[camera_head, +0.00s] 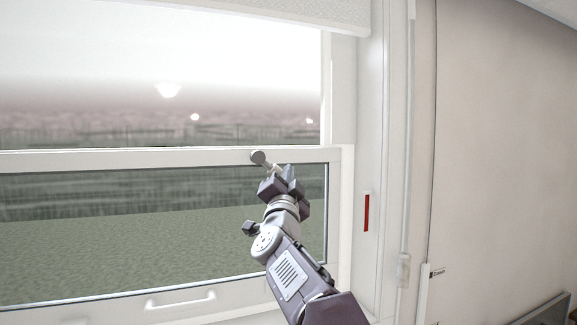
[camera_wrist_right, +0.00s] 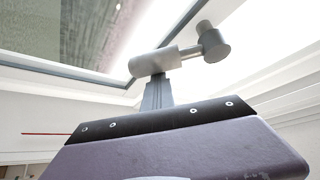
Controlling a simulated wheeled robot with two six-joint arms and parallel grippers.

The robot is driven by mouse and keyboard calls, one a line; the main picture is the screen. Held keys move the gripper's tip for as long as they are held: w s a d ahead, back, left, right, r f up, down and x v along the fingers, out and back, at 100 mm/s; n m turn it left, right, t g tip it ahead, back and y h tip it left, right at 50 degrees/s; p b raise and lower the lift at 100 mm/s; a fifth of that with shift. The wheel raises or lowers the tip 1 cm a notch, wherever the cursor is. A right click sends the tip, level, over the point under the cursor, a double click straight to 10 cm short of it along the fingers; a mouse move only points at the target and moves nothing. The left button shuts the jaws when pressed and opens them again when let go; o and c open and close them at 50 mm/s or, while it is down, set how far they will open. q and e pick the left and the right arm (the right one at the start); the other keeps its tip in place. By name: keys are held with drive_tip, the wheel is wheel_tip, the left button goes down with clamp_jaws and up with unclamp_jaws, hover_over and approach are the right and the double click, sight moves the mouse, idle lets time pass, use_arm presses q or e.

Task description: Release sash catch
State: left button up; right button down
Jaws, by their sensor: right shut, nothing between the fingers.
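The sash catch (camera_head: 258,157) is a grey lever with a round knob on the white meeting rail (camera_head: 150,158) of the window. In the right wrist view the catch (camera_wrist_right: 213,44) shows a thick cylinder and a knob on a short stem. My right gripper (camera_head: 284,174) is shut with nothing held, its tips right at the lever's lower right end. In the right wrist view the fingertips (camera_wrist_right: 157,90) reach up to the cylinder and partly cover its lower side; whether they touch cannot be told. My left gripper is not in view.
A white pull handle (camera_head: 181,300) sits on the bottom rail of the lower sash. A red strip (camera_head: 366,211) marks the right jamb. A cord (camera_head: 404,150) hangs beside the frame, and a blind (camera_head: 270,12) covers the window top.

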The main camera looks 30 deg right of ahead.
drive_tip(key=shift+w+a+f+b, duration=0.2)
drive_tip(key=shift+a+f+b, duration=0.25)
drive_tip(key=shift+f, duration=0.4)
drive_tip(key=shift+a+f, duration=0.1)
drive_tip(key=shift+a, duration=0.1)
